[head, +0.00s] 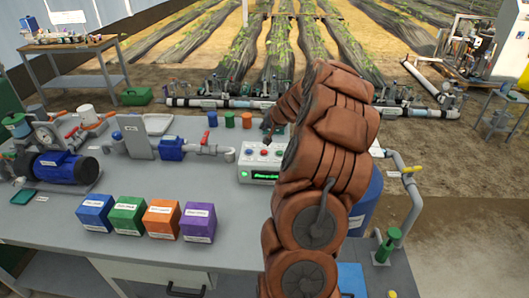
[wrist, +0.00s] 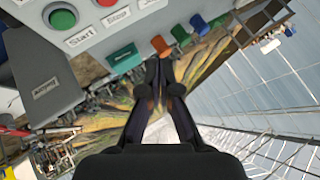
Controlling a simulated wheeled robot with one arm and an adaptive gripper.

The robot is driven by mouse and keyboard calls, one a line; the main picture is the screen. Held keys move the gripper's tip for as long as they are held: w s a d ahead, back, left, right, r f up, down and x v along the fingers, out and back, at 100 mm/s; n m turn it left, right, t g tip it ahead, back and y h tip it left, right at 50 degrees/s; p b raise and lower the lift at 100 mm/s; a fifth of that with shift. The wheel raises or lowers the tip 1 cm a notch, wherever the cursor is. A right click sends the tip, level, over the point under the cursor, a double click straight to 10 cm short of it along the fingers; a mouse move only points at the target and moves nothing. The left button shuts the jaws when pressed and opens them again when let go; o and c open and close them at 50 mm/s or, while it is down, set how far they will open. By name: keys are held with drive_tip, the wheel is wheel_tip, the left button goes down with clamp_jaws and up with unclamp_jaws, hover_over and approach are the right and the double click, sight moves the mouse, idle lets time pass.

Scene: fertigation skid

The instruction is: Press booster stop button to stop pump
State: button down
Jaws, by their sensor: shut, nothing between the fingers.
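The control box (head: 258,163), pale grey with a lit green display, stands on the grey bench in the head view. A red button (head: 264,153) sits on its top face. In the wrist view the box's panel shows a green button (wrist: 62,18) near a "Start" label, and the red button (wrist: 105,2) near a "Stop" label, cut by the top edge. My gripper (wrist: 160,70) is shut and empty, its fingertips apart from the buttons. In the head view my gripper (head: 268,127) is small and dark, just behind the box; my arm hides the box's right side.
Blue, green, orange and purple boxes (head: 197,222) line the bench front. Small blue, orange and green cups (head: 229,119) stand behind the control box. A blue pump (head: 65,167) and grey piping fill the left. Bare bench lies between the boxes and control box.

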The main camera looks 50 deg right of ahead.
drive_tip(key=b, duration=0.4)
hover_over(265, 152)
wheel_tip(265, 152, down, 7)
drive_tip(key=shift+f+b, duration=0.55)
drive_tip(key=shift+f, duration=0.1)
drive_tip(key=shift+f, duration=0.15)
idle(0.8)
drive_tip(key=shift+f+b, duration=0.3)
drive_tip(key=shift+b, duration=0.2)
drive_tip(key=shift+f+b, duration=0.35)
idle(0.6)
drive_tip(key=shift+r, duration=0.1)
idle(0.3)
drive_tip(key=shift+r+p, duration=0.45)
drive_tip(key=shift+r, duration=0.25)
